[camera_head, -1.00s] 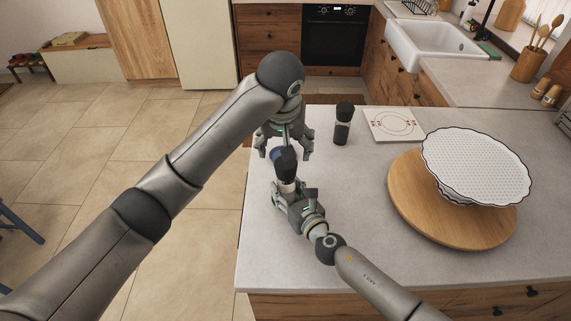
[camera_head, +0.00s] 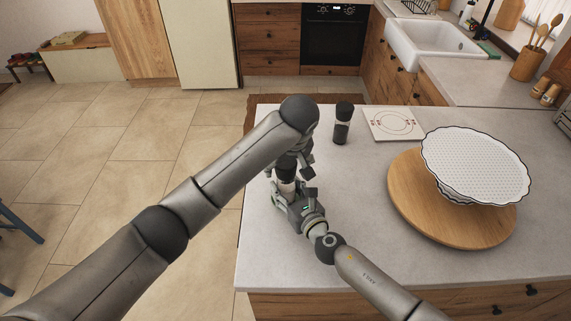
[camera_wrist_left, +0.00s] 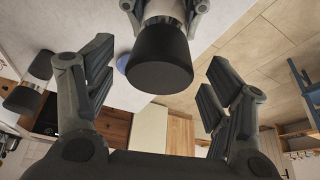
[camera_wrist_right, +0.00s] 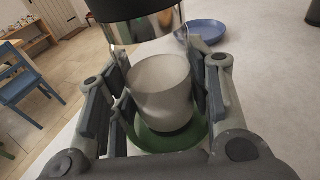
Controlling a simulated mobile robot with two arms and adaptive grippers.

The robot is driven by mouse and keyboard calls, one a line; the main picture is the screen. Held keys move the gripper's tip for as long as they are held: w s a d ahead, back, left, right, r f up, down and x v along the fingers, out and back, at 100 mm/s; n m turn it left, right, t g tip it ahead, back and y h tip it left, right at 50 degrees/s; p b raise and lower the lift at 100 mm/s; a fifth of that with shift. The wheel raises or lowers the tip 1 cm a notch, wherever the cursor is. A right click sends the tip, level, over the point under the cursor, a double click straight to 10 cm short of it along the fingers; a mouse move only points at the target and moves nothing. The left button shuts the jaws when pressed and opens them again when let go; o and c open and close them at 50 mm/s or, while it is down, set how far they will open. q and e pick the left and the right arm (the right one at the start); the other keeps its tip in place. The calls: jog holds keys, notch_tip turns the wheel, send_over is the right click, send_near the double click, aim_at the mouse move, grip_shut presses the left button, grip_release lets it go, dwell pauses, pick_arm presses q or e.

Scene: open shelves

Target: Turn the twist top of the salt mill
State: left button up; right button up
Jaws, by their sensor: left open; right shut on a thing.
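The salt mill has a black twist top (camera_head: 287,172), a silver band (camera_wrist_right: 146,27) and a pale, see-through body (camera_wrist_right: 160,88). It stands upright near the left edge of the counter. My right gripper (camera_head: 288,198) is shut on its body, with a finger on either side in the right wrist view. My left gripper (camera_head: 290,168) is open just above and behind the mill. In the left wrist view the black top (camera_wrist_left: 160,62) shows between the spread left fingers, apart from both. My left wrist partly hides the top in the head view.
A dark pepper mill (camera_head: 342,123) stands behind, with a patterned board (camera_head: 393,124) beside it. A white dish (camera_head: 475,160) sits on a round wooden board (camera_head: 412,205) at right. A blue dish (camera_wrist_right: 202,30) lies near the salt mill. A green rounded thing (camera_wrist_right: 170,140) shows below its body.

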pick_arm(q)
jog(key=shift+x, duration=0.95)
jog(key=c, duration=1)
jog(key=shift+c, duration=0.3)
jog(key=m+h, duration=0.1)
jog(key=m, duration=0.2)
jog(key=m+h, duration=0.1)
jog(key=m, duration=0.2)
jog(key=shift+h, duration=0.4)
jog(key=m+h, duration=0.1)
jog(key=m, duration=0.1)
jog(key=m+h, duration=0.1)
jog(key=m, duration=0.2)
jog(key=shift+g, duration=0.4)
jog(key=shift+m, duration=0.4)
